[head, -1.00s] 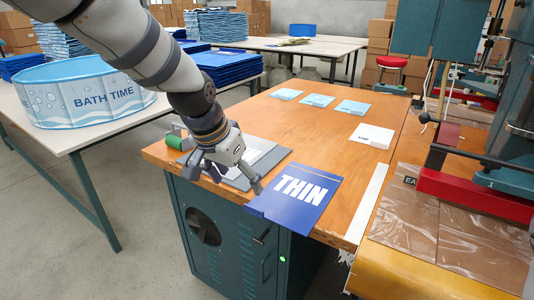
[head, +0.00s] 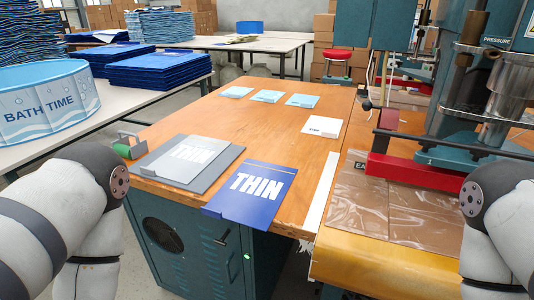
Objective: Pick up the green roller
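The green roller (head: 122,151) lies at the left edge of the wooden table (head: 240,120), with a grey metal handle beside it. It is just left of a grey sheet marked THIN (head: 188,160). No gripper touches it in view. My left arm comes in at the lower left and my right arm at the lower right. Both bend down out of the picture, so neither gripper shows.
A blue THIN sheet (head: 252,190) overhangs the table's front edge. Small light blue pads (head: 267,96) and a white pad (head: 322,126) lie farther back. A red-and-green press (head: 440,165) stands at right. The table's middle is clear.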

